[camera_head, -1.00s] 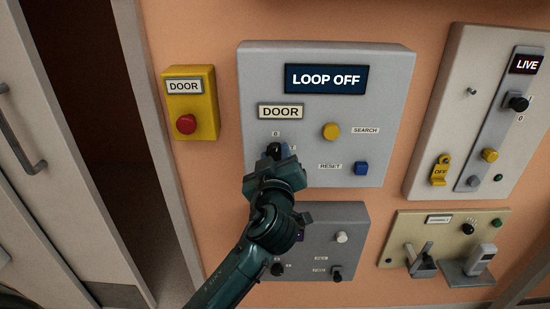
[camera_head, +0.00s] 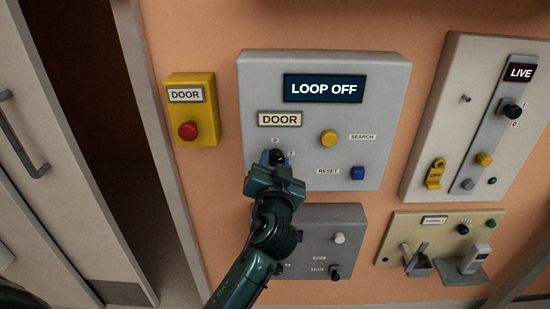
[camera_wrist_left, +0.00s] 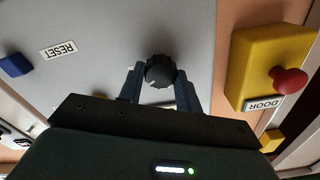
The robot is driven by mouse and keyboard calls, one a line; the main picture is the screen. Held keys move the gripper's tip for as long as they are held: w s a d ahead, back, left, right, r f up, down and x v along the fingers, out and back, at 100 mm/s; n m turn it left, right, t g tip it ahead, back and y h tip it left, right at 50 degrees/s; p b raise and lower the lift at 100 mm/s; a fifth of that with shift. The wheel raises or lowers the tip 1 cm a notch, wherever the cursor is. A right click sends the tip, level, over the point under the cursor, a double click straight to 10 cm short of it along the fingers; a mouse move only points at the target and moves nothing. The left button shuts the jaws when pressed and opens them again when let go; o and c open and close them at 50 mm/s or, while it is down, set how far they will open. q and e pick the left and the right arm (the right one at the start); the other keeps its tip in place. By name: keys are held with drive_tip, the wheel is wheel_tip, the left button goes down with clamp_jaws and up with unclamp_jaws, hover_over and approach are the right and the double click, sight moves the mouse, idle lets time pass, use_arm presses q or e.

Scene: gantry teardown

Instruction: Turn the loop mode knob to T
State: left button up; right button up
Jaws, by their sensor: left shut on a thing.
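The loop mode knob is a black ridged dial (camera_wrist_left: 159,72) on the grey loop panel (camera_head: 392,100), below the DOOR label (camera_head: 280,119). My left gripper (camera_head: 272,157) reaches it from below and mostly covers it in the head view. In the left wrist view its two blue-grey fingers (camera_wrist_left: 160,90) sit on either side of the knob, shut on it. Small marks, one like T, show above the gripper. The knob's pointer cannot be read clearly. The panel's display (camera_head: 323,88) reads LOOP OFF. My right gripper is not in view.
The same panel has a yellow SEARCH button (camera_head: 328,138) and a blue RESET button (camera_head: 358,173). A yellow door box with a red button (camera_head: 187,131) is at left. A smaller grey panel (camera_head: 350,222) lies below, and a LIVE panel (camera_head: 430,130) stands at right.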

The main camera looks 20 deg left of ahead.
use_arm(q)
drive_tip(key=m+p, duration=0.2)
drive_tip(key=m, duration=0.3)
idle(0.8)
drive_tip(key=o, duration=1)
drive_tip(key=shift+f, duration=0.1)
